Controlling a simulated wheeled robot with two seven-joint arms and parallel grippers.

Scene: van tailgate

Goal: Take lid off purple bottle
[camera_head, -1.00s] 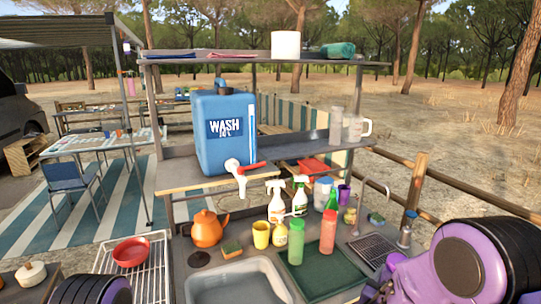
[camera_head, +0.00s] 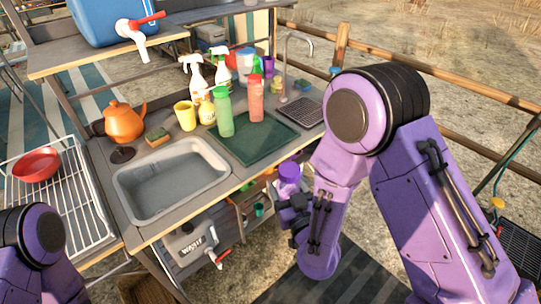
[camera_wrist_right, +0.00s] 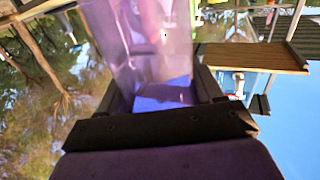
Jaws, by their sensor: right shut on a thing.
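My right gripper (camera_head: 291,200) is at the end of the purple arm, in front of the counter's right front edge. It is shut on the purple bottle (camera_head: 289,172), whose purple rounded upper part sticks up above the dark jaws. In the right wrist view the bottle (camera_wrist_right: 145,45) looks see-through and pale purple, standing between the fingers, with a blue-violet patch low down. I cannot tell where its lid begins or whether it is seated. The jaws hide its lower part in the head view. Only my left upper arm shows at lower left; its gripper is out of view.
The counter (camera_head: 190,221) holds a sink (camera_head: 172,178), a dark green mat (camera_head: 276,141) with green (camera_head: 223,112) and red (camera_head: 256,100) bottles, spray bottles, and an orange kettle (camera_head: 124,124). A wire rack (camera_head: 75,215) with a red bowl (camera_head: 37,165) is at left. A wooden fence runs at right.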

